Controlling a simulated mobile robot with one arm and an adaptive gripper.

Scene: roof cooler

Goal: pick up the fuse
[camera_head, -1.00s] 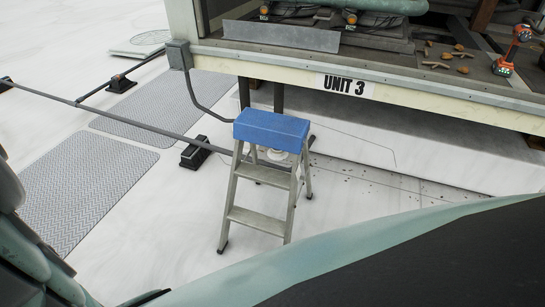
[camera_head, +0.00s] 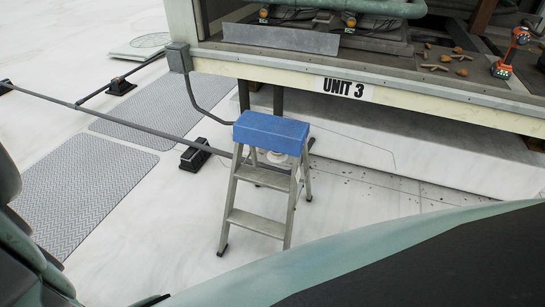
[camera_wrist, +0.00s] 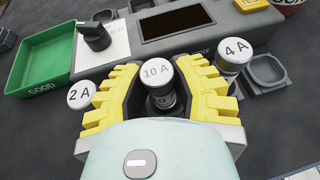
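In the wrist view, a fuse with a white cap marked 10 A (camera_wrist: 157,72) and a dark body stands between the yellow ribbed fingers of my gripper (camera_wrist: 159,84). The fingers are spread, one on each side of it, and do not appear closed on it. A fuse marked 2 A (camera_wrist: 81,95) is just left of the left finger. A fuse marked 4 A (camera_wrist: 235,54) is just beyond the right finger. The lower parts of the fuses are partly hidden by my gripper. The head view does not show the fuses or the gripper.
A green tray marked GOOD (camera_wrist: 43,58) is at the left, beside a device with a black knob (camera_wrist: 95,37) and dark screen (camera_wrist: 177,22). The head view shows a blue-topped stepladder (camera_head: 270,130) and an orange drill (camera_head: 512,50).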

